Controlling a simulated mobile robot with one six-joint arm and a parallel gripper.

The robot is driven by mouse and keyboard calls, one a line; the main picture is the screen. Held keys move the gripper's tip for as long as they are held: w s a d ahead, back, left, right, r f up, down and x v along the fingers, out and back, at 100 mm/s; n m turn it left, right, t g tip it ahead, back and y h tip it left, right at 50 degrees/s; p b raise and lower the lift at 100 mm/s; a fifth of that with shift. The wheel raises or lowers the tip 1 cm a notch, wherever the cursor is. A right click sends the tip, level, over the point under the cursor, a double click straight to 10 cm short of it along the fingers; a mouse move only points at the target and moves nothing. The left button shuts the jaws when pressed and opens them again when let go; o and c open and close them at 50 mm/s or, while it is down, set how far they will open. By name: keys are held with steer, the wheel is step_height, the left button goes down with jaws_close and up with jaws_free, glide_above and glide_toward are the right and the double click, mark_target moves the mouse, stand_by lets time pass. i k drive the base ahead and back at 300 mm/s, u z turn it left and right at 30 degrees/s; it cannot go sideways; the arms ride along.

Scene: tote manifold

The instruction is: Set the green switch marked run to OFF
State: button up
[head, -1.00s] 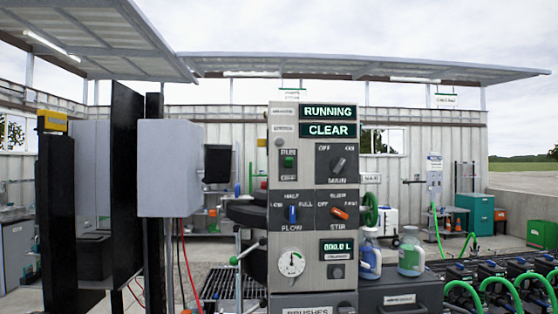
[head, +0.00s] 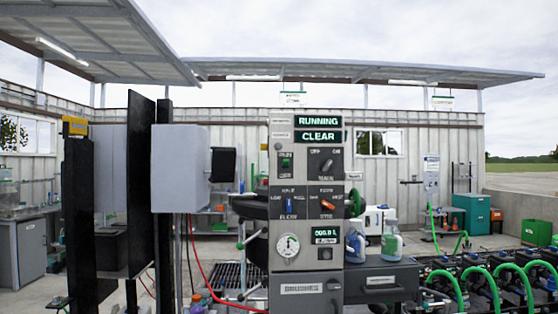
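The green run switch (head: 286,162) sits at the upper left of a grey and dark control panel (head: 280,258), below the label column. It is small and its exact setting is too blurred to read. The display (head: 318,122) above it reads RUNNING, and the one below that reads CLEAR (head: 318,136). The dark MAIN knob (head: 327,165) is to its right. Below are a blue FLOW switch (head: 289,206) and an orange STIR switch (head: 327,205). My gripper is not in view.
A grey box (head: 178,168) on black posts stands left of the panel, with a dark round part (head: 250,207) between. Bottles (head: 390,243) stand on a dark unit (head: 385,281) at right. Several green hoses (head: 485,285) fill the lower right.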

mark_target(285, 164)
steer(key=z, duration=0.45)
steer(key=i, duration=1.3)
steer(key=u, duration=0.5)
